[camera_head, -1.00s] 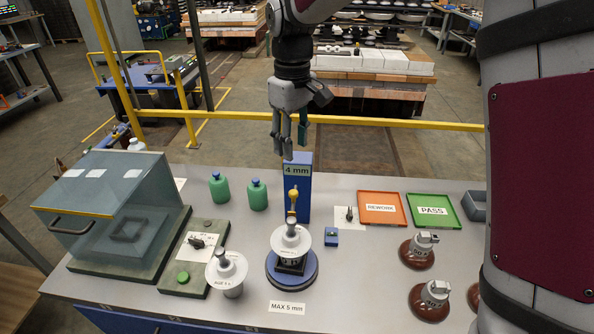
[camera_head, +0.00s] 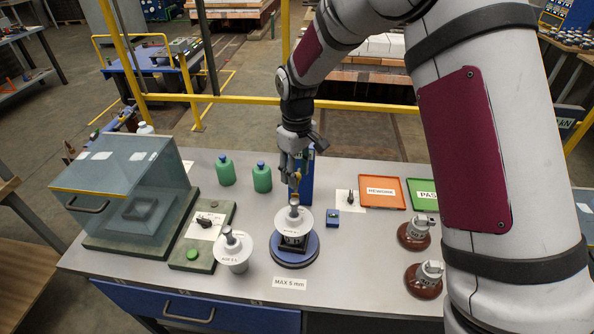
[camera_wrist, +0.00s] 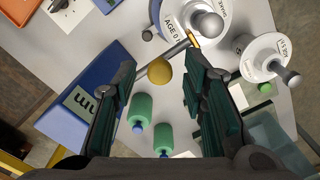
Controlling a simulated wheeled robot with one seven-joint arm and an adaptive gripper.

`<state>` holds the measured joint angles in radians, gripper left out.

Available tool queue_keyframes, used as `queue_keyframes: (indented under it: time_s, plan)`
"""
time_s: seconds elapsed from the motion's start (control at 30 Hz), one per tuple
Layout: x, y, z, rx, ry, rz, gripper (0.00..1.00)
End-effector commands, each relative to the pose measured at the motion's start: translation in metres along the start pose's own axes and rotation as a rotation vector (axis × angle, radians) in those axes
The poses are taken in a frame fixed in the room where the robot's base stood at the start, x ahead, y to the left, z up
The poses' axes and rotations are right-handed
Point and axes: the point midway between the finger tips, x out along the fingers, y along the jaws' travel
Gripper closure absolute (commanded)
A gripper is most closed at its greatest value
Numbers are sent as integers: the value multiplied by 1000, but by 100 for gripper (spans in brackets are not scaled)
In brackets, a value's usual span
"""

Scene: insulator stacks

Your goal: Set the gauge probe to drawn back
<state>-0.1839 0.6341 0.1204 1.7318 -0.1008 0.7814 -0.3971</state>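The gauge is a blue upright post (camera_head: 307,178) behind the round blue stand (camera_head: 293,250). A white insulator disc piece (camera_head: 291,222) sits on that stand. The probe's yellow ball knob (camera_wrist: 159,71) and thin rod (camera_wrist: 178,49) show in the wrist view, the rod pointing toward the insulator piece. My gripper (camera_wrist: 160,66) is open, with its dark green finger pads apart on either side of the knob; whether either touches it I cannot tell. In the head view my gripper (camera_head: 293,172) hides part of the post and its display. The display (camera_wrist: 80,104) partly shows "mm" in the wrist view.
Two green bottles (camera_head: 262,178) stand left of the post. A second white piece (camera_head: 233,247), a green-button panel (camera_head: 192,255) and a clear-hooded box (camera_head: 120,190) are further left. A small blue block (camera_head: 332,217) and orange REWORK tray (camera_head: 383,191) are right.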

Motion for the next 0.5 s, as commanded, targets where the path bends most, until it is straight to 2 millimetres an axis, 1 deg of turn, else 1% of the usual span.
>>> queue_keyframes:
  time_s: [0.27,0.3,0.33,0.43,0.47,0.5]
  plan:
    - [2,0,0,0,0,0,61]
    - [2,0,0,0,0,0,65]
    - [2,0,0,0,0,0,72]
    - [2,0,0,0,0,0,95]
    - [2,0,0,0,0,0,100]
    - [2,0,0,0,0,0,100]
